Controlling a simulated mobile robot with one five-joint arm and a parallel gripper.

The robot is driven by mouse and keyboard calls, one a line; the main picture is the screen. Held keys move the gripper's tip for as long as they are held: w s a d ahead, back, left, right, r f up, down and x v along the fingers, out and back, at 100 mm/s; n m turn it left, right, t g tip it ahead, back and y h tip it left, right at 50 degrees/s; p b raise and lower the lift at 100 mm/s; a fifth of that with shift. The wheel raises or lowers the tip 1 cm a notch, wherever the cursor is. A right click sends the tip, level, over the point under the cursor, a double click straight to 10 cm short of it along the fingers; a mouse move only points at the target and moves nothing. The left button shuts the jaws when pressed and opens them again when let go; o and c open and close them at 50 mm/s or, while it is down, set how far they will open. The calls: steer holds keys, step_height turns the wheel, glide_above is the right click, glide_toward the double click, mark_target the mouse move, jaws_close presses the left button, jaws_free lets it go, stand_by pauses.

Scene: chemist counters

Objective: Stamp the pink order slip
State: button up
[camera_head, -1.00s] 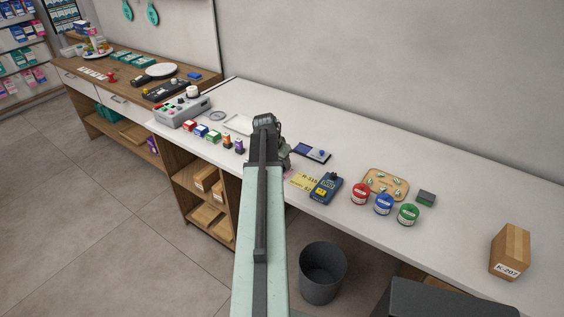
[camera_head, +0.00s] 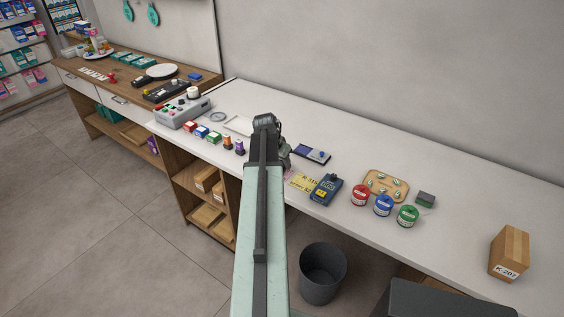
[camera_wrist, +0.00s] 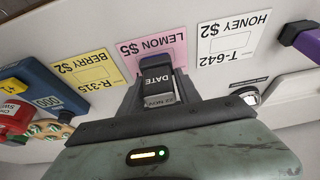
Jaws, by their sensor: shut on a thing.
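The pink order slip (camera_wrist: 150,44), marked LEMON $5, lies flat on the white counter between two other slips and appears upside down in the wrist view. My gripper (camera_wrist: 160,82) is shut on a dark date stamp (camera_wrist: 157,98) with DATE and 23 NOV on its labels. The stamp is over the near part of the pink slip and hides some of it. I cannot tell whether its face touches the paper. In the head view my arm hides most of the gripper (camera_head: 284,157), and only a sliver of the pink slip shows.
A yellow slip (camera_wrist: 82,72) lies left of the pink one and a white slip (camera_wrist: 235,42) right of it. A blue numbered device (camera_head: 326,189) stands beside the yellow slip. A blue-and-black pad (camera_head: 312,153) lies behind. Red, blue and green jars stand farther right.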

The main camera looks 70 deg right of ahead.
step_height(320, 180, up, 6)
steer(key=p, duration=0.5)
steer(key=shift+r+p, duration=0.25)
steer(key=shift+p, duration=0.1)
steer(key=shift+f, duration=0.1)
steer(key=shift+s, duration=0.15)
